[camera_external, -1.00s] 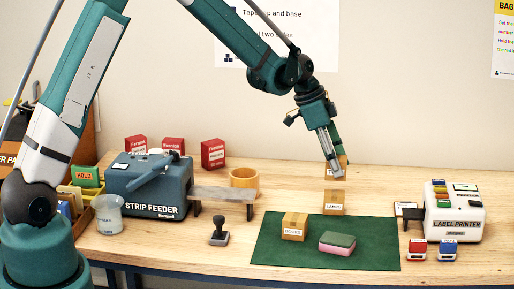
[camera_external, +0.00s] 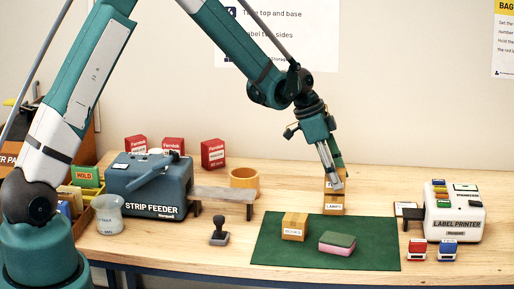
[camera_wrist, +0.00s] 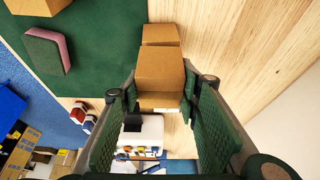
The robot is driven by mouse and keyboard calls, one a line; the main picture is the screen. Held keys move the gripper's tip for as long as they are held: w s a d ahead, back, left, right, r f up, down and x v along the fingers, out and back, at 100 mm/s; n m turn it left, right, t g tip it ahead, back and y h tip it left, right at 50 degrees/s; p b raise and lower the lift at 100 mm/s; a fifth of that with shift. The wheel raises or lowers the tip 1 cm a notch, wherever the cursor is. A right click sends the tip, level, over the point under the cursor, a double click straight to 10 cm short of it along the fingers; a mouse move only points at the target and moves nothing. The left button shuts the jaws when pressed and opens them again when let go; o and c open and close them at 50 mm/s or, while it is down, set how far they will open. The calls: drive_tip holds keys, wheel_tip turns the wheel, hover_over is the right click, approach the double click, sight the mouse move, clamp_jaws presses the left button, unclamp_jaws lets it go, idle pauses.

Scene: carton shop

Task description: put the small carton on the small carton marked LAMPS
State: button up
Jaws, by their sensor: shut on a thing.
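The small carton marked LAMPS (camera_external: 333,211) stands upright on the table at the back edge of the green mat. My gripper (camera_external: 336,184) is shut on a small brown carton (camera_external: 327,187), right above the LAMPS carton. The held carton looks level and in line with it; I cannot tell whether the two touch. In the wrist view the held carton (camera_wrist: 160,68) sits between the finger pads of my gripper (camera_wrist: 162,105). Part of another carton (camera_wrist: 160,34) shows beyond it. The fingers hide part of the held carton in the external view.
On the green mat (camera_external: 270,250) are another small labelled carton (camera_external: 294,226) and a green-and-pink block (camera_external: 337,244). A label printer (camera_external: 455,212) and two stamps stand right. A strip feeder (camera_external: 150,190), a dark hand stamp (camera_external: 219,232) and a round wooden container (camera_external: 244,180) stand left.

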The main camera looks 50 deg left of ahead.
drive_tip(key=shift+f+b, duration=0.45)
drive_tip(key=shift+f, duration=0.05)
drive_tip(key=o, duration=0.9)
drive_tip(key=shift+r, duration=0.1)
drive_tip(key=shift+r+p, duration=0.55)
drive_tip(key=shift+r, duration=0.1)
drive_tip(key=v, duration=1.1)
drive_tip(key=shift+s+a+r, duration=0.15)
drive_tip(key=shift+r, duration=0.05)
drive_tip(key=shift+s+r, duration=0.1)
